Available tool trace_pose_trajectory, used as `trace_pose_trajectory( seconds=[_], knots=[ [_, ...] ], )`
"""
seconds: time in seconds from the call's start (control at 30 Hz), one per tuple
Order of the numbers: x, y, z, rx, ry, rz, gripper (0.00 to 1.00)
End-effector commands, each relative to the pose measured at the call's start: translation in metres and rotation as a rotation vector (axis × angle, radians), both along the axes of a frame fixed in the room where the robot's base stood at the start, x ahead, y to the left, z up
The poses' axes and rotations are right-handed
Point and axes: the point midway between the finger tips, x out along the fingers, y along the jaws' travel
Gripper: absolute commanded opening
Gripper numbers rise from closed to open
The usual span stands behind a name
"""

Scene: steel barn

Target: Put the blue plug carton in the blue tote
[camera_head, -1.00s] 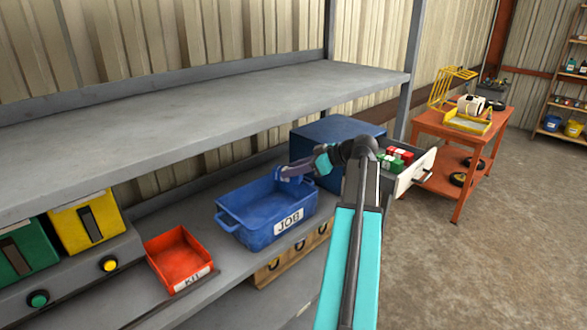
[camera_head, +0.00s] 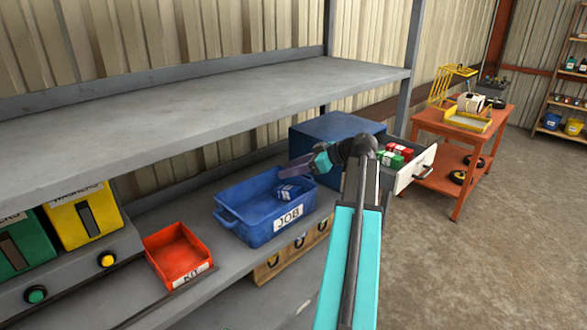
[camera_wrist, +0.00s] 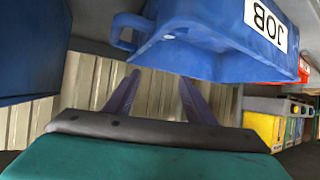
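The blue tote (camera_head: 236,217), labelled JOB, stands on the lower shelf, and its outer wall also shows in the wrist view (camera_wrist: 215,38). The blue plug carton (camera_head: 287,193), with a pale marking, lies inside the tote towards its right end. My gripper (camera_head: 294,168) is just above the tote's back right part, apart from the carton. In the wrist view my gripper (camera_wrist: 159,80) has its two purple fingers spread with nothing between them.
A red KIT bin (camera_head: 178,258) stands left of the tote. A blue cabinet (camera_head: 330,131) with an open drawer (camera_head: 420,170) holding red and green cartons is to the right. The grey upper shelf (camera_head: 210,115) is bare. Wooden drawers (camera_head: 290,255) sit below the tote.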

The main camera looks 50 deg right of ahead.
Motion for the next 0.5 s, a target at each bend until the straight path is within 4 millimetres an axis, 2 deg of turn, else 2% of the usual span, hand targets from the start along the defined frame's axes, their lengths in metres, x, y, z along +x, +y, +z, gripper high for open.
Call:
trace_pose_trajectory(
  seconds=[0.5],
  knots=[
    [0.0, 0.0, 0.01, 0.0, 0.0, 0.0, 0.5]
  ],
)
